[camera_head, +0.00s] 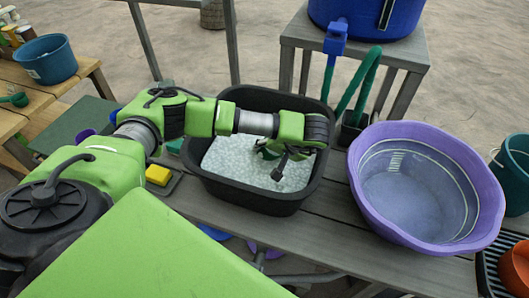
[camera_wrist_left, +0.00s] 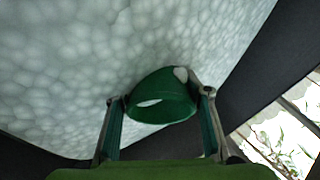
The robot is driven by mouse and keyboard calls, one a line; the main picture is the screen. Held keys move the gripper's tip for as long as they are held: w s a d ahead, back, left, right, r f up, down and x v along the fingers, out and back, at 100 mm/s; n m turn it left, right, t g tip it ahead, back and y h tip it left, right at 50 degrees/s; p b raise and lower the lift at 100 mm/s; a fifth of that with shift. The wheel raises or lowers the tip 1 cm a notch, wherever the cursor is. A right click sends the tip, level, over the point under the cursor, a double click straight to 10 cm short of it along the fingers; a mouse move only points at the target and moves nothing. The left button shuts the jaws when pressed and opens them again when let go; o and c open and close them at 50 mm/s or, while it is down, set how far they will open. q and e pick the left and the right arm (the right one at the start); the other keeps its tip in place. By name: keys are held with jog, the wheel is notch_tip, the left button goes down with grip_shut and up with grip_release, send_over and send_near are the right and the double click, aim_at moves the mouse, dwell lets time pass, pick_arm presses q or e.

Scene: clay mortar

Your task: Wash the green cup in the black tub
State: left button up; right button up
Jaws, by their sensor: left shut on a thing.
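The black tub (camera_head: 250,196) stands on the grey slatted table and holds whitish, foamy-looking suds (camera_head: 235,160). My left arm reaches over the tub from the left, and my left gripper (camera_head: 275,164) points down into it. The green cup (camera_head: 266,153) is only partly visible there, behind the fingers. In the left wrist view the green cup (camera_wrist_left: 162,97) is between the two fingers of my left gripper (camera_wrist_left: 160,112), tilted, with the foam behind it. The gripper is shut on the cup. How deep the cup sits in the foam I cannot tell. My right gripper is not in view.
A large purple basin (camera_head: 425,190) stands close to the right of the tub. A yellow sponge (camera_head: 158,175) lies left of the tub. A blue barrel (camera_head: 365,15) with a tap and green hose (camera_head: 360,85) is behind. A dark rack (camera_head: 490,265) with an orange pot is at the right.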

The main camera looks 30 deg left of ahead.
pick_arm(q)
jog(key=shift+s+a+p, duration=0.15)
jog(key=shift+s+a, duration=0.2)
jog(key=shift+a, duration=0.2)
jog(key=shift+s+a+p, duration=0.15)
jog(key=shift+s+a, duration=0.15)
jog(key=shift+a, duration=0.25)
jog(key=shift+w+d+b, duration=0.25)
jog(key=shift+w+d, duration=0.1)
jog(key=shift+d, duration=0.2)
jog(key=shift+w+d+b, duration=0.25)
jog(key=shift+w+d, duration=0.1)
jog(key=shift+d, duration=0.2)
jog(key=shift+s+a+p, duration=0.3)
jog(key=shift+a, duration=0.25)
jog(key=shift+s+a, duration=0.4)
jog(key=shift+a, duration=0.2)
jog(key=shift+w+d, duration=0.35)
jog(key=shift+d, duration=0.25)
